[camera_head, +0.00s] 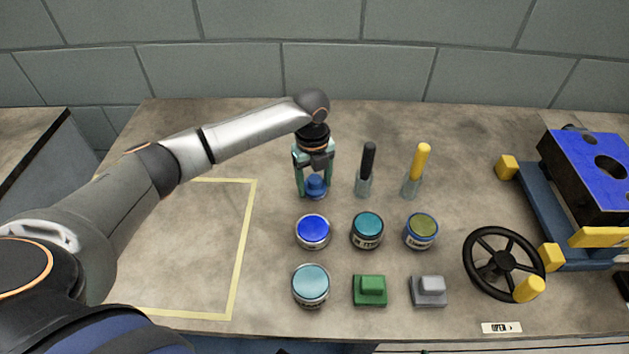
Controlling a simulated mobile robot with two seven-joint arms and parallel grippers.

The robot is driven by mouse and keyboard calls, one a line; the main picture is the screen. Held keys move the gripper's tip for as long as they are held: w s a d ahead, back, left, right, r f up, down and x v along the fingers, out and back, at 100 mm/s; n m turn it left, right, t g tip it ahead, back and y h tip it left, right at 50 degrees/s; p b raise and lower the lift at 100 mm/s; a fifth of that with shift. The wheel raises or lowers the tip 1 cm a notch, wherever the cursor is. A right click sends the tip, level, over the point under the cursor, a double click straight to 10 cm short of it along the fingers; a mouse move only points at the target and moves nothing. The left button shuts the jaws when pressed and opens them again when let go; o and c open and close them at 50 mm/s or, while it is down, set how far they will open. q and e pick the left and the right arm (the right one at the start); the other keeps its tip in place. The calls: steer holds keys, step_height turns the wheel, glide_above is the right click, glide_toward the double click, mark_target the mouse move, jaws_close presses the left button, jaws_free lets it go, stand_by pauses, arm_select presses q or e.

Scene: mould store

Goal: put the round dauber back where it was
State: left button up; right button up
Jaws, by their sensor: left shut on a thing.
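My left gripper (314,181) comes down over the back left of the grid of items. Its fingers point down and are shut on a blue round piece, which looks like the round dauber (316,187). The fingers hide part of the dauber, and I cannot tell whether its bottom touches the bench. My right gripper is not in view.
Nearby stand a teal pot (367,229), an olive-topped pot (421,231), a pale blue pot (311,285), a green block (370,290) and a grey block (428,291). A handwheel (501,290) and blue-faced machine (592,170) fill the right. A yellow outline (242,245) encloses bare bench at left.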

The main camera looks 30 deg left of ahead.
mark_target(313, 178)
arm_select(q)
steer(key=shift+f, duration=0.1)
steer(key=o, duration=1.3)
step_height(313, 178, up, 12)
steer(key=p, duration=0.2)
steer(key=shift+s+a, duration=0.1)
